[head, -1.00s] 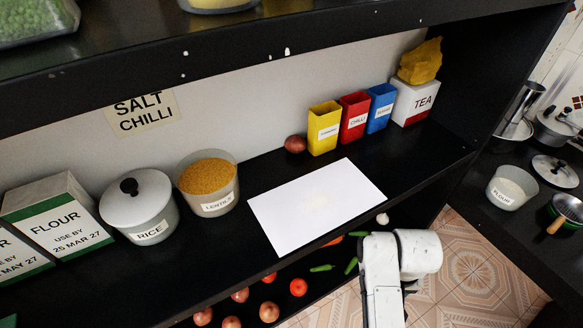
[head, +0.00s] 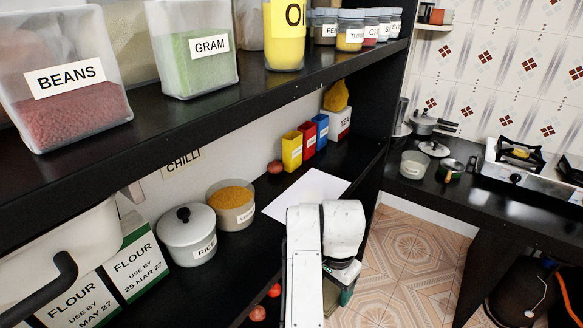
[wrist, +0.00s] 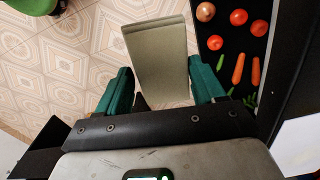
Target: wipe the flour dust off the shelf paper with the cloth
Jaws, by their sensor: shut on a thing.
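The white shelf paper (head: 300,190) lies flat on the middle shelf in the head view, its near part hidden behind my arm. A white corner, likely of the same paper, shows in the wrist view (wrist: 298,146). No flour dust can be made out on it. My gripper (wrist: 162,82) is shut on a flat grey-beige piece (wrist: 158,55) with a paler end; whether it is a folded cloth I cannot tell. It hangs over the floor in front of the shelves, right of the paper in the head view.
Yellow (head: 292,151), red and blue tins stand behind the paper, with an onion (head: 275,167) beside them. A lentil tub (head: 231,205) and a rice pot (head: 186,236) stand left. The upper shelf (head: 240,113) overhangs. Vegetables (wrist: 238,68) lie on the lower shelf.

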